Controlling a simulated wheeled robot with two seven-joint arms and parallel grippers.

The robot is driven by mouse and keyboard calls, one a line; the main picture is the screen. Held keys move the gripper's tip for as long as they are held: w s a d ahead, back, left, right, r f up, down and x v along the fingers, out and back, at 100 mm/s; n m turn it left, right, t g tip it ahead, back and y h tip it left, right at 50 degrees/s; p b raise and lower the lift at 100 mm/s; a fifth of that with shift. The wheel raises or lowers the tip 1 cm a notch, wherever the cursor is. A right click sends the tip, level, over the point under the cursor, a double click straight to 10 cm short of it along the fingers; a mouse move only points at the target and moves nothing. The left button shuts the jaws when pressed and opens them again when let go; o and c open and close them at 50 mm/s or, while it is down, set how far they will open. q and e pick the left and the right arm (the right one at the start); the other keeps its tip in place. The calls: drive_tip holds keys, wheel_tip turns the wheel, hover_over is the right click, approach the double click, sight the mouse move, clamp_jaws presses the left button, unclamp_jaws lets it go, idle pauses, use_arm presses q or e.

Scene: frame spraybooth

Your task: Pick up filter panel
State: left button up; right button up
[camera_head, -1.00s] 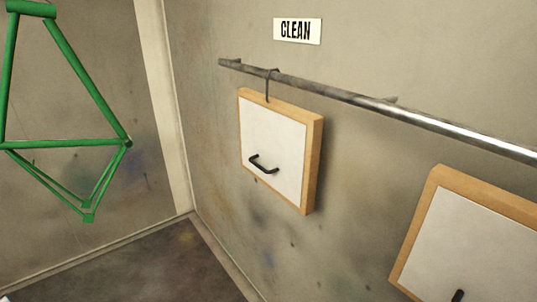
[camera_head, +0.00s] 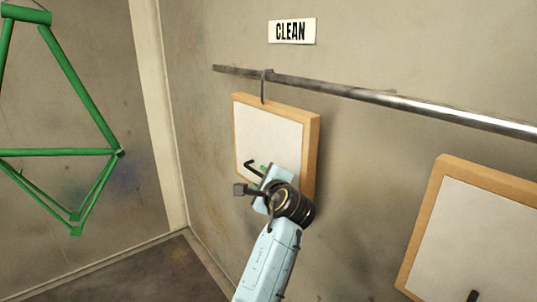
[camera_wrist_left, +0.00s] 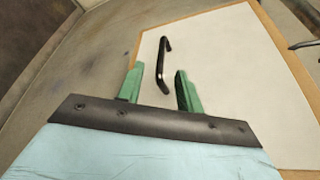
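A filter panel (camera_head: 271,131) with a white face and wooden frame hangs by a hook from the rail under the CLEAN sign. It has a black handle low on its face. My left gripper (camera_head: 257,171) is in front of the panel's lower part, by the handle, and partly hides it. In the left wrist view the green fingers (camera_wrist_left: 157,88) are apart, and the black handle (camera_wrist_left: 163,62) stands just beyond their tips, between them in the picture. Nothing is held. A second framed panel (camera_head: 475,235) is at the right, cut off by the picture edge. My right gripper is not in view.
The metal rail (camera_head: 420,106) runs along the wall above both panels. The CLEAN sign (camera_head: 292,31) is on the wall. A green bicycle frame (camera_head: 85,90) hangs at the left. The wall between the panels is clear.

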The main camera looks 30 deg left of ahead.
sight(255, 171)
use_arm(q)
drive_tip(key=x, duration=0.6)
drive_tip(key=shift+w+a+b, duration=0.25)
drive_tip(key=shift+w+b, duration=0.1)
drive_tip(key=shift+w, duration=0.05)
clamp_jaws()
